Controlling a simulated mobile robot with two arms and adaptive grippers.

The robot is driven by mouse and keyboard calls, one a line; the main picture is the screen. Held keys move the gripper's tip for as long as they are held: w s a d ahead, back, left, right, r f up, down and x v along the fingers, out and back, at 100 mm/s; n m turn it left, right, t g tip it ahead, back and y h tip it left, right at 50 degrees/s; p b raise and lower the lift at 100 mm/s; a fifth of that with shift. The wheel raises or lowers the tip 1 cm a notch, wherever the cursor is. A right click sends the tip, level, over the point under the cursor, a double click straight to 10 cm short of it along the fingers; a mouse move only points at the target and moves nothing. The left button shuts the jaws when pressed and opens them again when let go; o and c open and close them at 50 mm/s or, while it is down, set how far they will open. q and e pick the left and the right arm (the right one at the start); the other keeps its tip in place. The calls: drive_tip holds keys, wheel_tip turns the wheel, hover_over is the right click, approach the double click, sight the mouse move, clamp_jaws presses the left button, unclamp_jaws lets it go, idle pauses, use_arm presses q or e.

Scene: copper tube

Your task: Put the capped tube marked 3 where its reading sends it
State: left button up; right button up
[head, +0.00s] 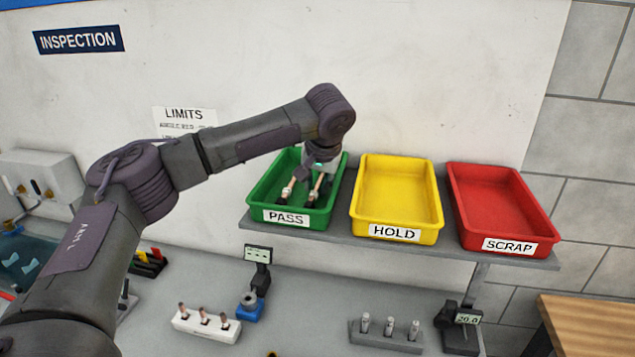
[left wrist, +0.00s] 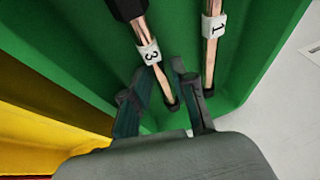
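The tube marked 3 (left wrist: 149,52) is a copper tube with a white number band and black ends. It lies in the green PASS tray (head: 327,212), beside a second copper tube marked 1 (left wrist: 210,45). In the head view two tubes show in that tray; the right one (head: 316,187) appears to be tube 3. My left gripper (head: 316,172) is over the PASS tray. In the left wrist view its fingers (left wrist: 162,103) are apart, with one end of tube 3 between them and gaps showing beside it. My right gripper is not in view.
An empty yellow HOLD tray (head: 395,195) and an empty red SCRAP tray (head: 500,205) share the shelf. Below stand a white rack (head: 205,328) with three copper pieces, a grey rack (head: 385,338) with three silver pieces, and gauges (head: 258,254) (head: 468,318), the right one reading 20.0.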

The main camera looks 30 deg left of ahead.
use_arm(q)
drive_tip(key=shift+o, duration=0.3)
drive_tip(key=shift+f, duration=0.15)
drive_tip(key=shift+r, duration=0.2)
drive_tip(key=b+v, duration=0.5)
drive_tip(key=v, duration=0.7)
